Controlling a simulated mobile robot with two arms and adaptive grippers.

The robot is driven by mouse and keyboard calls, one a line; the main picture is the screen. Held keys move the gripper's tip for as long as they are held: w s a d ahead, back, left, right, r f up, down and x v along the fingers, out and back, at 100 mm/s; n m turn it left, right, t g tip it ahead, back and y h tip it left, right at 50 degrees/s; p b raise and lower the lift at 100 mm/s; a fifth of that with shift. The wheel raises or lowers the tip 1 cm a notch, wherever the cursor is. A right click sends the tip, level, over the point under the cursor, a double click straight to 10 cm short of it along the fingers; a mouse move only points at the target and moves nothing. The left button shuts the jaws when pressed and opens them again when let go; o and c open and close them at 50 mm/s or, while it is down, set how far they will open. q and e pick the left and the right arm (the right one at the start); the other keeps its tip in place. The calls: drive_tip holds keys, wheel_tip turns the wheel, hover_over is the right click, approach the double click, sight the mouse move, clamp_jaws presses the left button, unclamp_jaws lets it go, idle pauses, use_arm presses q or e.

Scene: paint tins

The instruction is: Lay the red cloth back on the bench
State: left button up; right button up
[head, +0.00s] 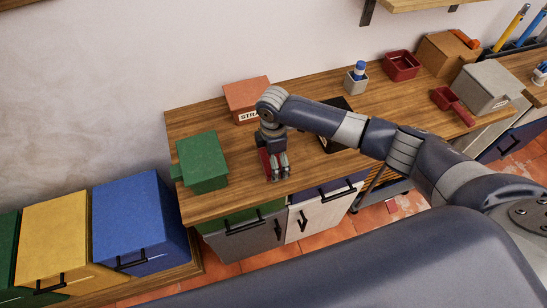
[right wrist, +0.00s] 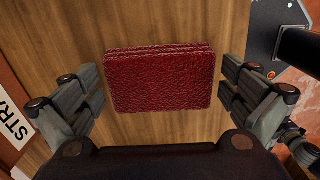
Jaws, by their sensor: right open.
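The red cloth (right wrist: 160,80) is a folded, textured dark red block lying flat on the wooden bench (head: 225,205). In the right wrist view it sits between the spread fingers of my right gripper (right wrist: 160,98), with a gap on each side. In the head view my right gripper (head: 275,176) points down over the bench, and only a red strip of the cloth (head: 265,162) shows beside its fingers. My right gripper is open and apart from the cloth. My left gripper is not in view.
A green box (head: 203,162) stands left of my right gripper, and an orange-red box (head: 244,100) with a label stands behind it. A dark flat plate (head: 338,143) lies to the right. Red containers (head: 402,66) and a grey box (head: 483,90) stand farther right. Bare wood surrounds the cloth.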

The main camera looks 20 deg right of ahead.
wheel_tip(320, 180, up, 5)
drive_tip(key=b, duration=0.3)
drive_tip(key=shift+d, duration=0.1)
wheel_tip(320, 180, up, 5)
drive_tip(key=shift+f, duration=0.2)
drive_tip(key=shift+r, duration=0.6)
